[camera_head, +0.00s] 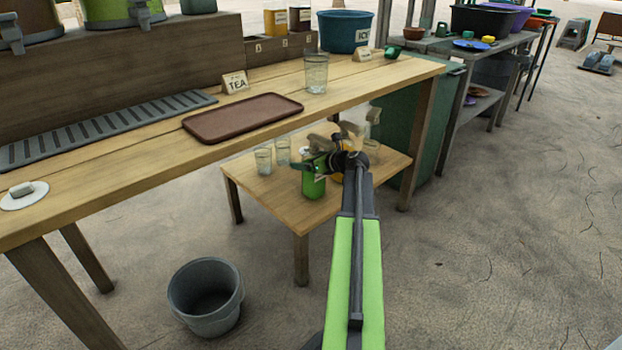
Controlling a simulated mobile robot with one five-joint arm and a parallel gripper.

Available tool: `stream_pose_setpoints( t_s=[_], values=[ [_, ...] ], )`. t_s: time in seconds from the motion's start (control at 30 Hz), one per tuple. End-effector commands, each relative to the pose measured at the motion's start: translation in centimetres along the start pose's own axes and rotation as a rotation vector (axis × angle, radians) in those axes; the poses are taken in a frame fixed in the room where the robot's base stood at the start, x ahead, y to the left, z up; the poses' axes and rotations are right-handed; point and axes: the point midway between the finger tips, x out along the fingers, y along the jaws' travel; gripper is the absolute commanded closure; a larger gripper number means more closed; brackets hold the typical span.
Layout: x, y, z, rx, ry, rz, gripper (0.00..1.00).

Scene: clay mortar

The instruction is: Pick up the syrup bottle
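My gripper (312,163) is at the end of my green-and-black arm, over the low wooden table (263,205). Its fingers look small and dark, and I cannot tell whether they are open or shut. A green bottle or container (314,187) stands on the low table just below the gripper, its top partly hidden by it. An orange-yellow item (337,177) shows beside it, mostly hidden behind my arm. I cannot read a label, so I cannot tell which of these is the syrup bottle.
Clear glasses (263,161) stand left on the low table. Above, the long wooden counter (130,185) holds a brown tray (243,117), a TEA card (235,82), a glass (316,73) and a blue tub (345,31). A grey bucket (205,297) stands on the floor.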

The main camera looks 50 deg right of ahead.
Motion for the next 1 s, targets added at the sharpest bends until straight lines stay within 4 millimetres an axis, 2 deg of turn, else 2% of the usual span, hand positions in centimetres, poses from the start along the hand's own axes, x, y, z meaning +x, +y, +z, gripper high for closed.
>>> stream_pose_setpoints(
  t_s=[0.07,0.67,0.7,1.0],
  values=[
    [-0.03,-0.01,0.01,0.000,0.000,0.000,0.19],
    [-0.09,-0.05,-0.02,0.000,0.000,0.000,0.97],
    [-0.09,-0.05,-0.02,0.000,0.000,0.000,1.00],
    [-0.17,-0.08,0.14,0.001,-0.001,0.000,1.00]
  ],
)
